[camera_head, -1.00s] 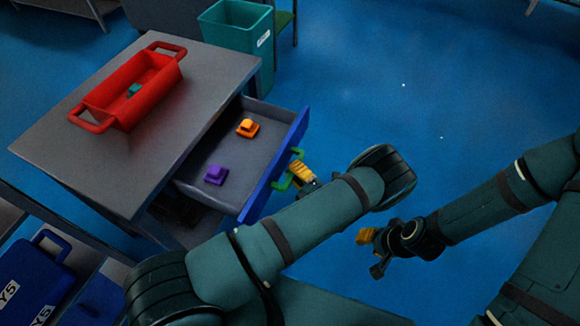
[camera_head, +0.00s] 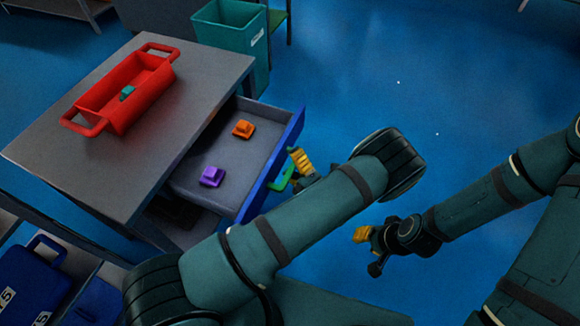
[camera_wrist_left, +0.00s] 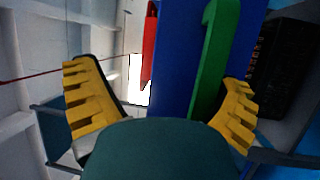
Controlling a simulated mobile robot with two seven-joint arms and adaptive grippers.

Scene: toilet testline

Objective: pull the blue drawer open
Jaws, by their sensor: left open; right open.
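The blue drawer front (camera_head: 274,168) stands pulled out from the grey table, with the drawer's grey inside showing. Its green handle (camera_head: 282,180) is on the outer face, partly hidden by my left arm. My left gripper (camera_head: 301,166) is by the handle, with one yellow finger showing above it. In the left wrist view, the open left gripper (camera_wrist_left: 160,105) has the green handle (camera_wrist_left: 212,60) between its fingers in the picture, close to the right finger; contact cannot be told. The blue front (camera_wrist_left: 178,65) lies behind the handle. My right gripper (camera_head: 368,245) is open and empty, over the floor.
An orange block (camera_head: 243,129) and a purple block (camera_head: 212,176) lie in the drawer. A red tray (camera_head: 125,97) stands on the grey table (camera_head: 60,155). A teal bin (camera_head: 236,42) is behind. Blue cases (camera_head: 28,283) are at lower left. The floor at right is clear.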

